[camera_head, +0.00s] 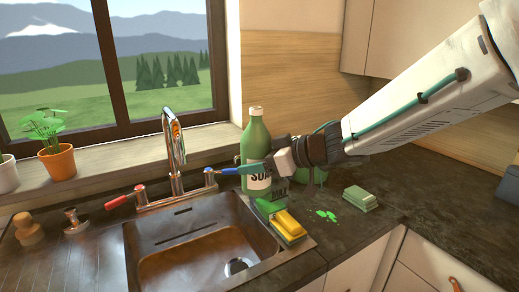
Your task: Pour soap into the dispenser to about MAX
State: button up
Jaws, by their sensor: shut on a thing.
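A green soap bottle (254,143) with a cream cap and a partly visible "SO" label stands upright at the right back corner of the sink. My gripper (272,163) reaches it from the right and is shut on it. The fingertips are hard to make out. Whether the bottle's base touches the counter is unclear. Below the gripper is a small dark piece with lettering that looks like "MAX" (279,193). Something green (312,173) shows behind my gripper, mostly hidden; I cannot tell if it is the dispenser. The soap level is not readable.
A sink (200,238) with a tap (175,150) and red and blue handles lies left. A yellow sponge (289,224) sits at its right edge. A green puddle (326,215) and a green block (360,198) are on the right counter. A potted plant (57,160) stands on the sill.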

aim_at(245, 179)
jog(key=shift+w, duration=0.55)
jog(key=m+g, duration=0.1)
jog(key=s+m+y, duration=0.1)
jog(key=shift+s+a+f+m+g, duration=0.1)
jog(key=shift+a+f+m+g, duration=0.1)
jog(key=shift+a+m+g, duration=0.2)
jog(key=m, duration=0.1)
jog(key=s+y, duration=0.1)
jog(key=m+g, duration=0.1)
jog(key=shift+s+a+f+m, duration=0.2)
jog(key=shift+a+f+m, duration=0.05)
jog(key=shift+f+m, duration=0.05)
jog(key=shift+s+a+f+m+g+y, duration=0.15)
jog(key=shift+s+f+m+g+y, duration=0.2)
jog(key=shift+m, duration=0.3)
jog(key=shift+s+a+f+m+g+y, duration=0.1)
jog(key=shift+s+a+m+y, duration=0.1)
jog(key=shift+s+m+y, duration=0.3)
jog(key=shift+s+a+f+m+g+y, duration=0.15)
jog(key=shift+s+f+m+g+y, duration=0.1)
jog(key=shift+s+m, duration=0.4)
jog(key=shift+w, duration=0.1)
jog(key=shift+s+a+f+m+y, duration=0.2)
jog(key=shift+f+m+y, duration=0.1)
jog(key=shift+m, duration=0.5)
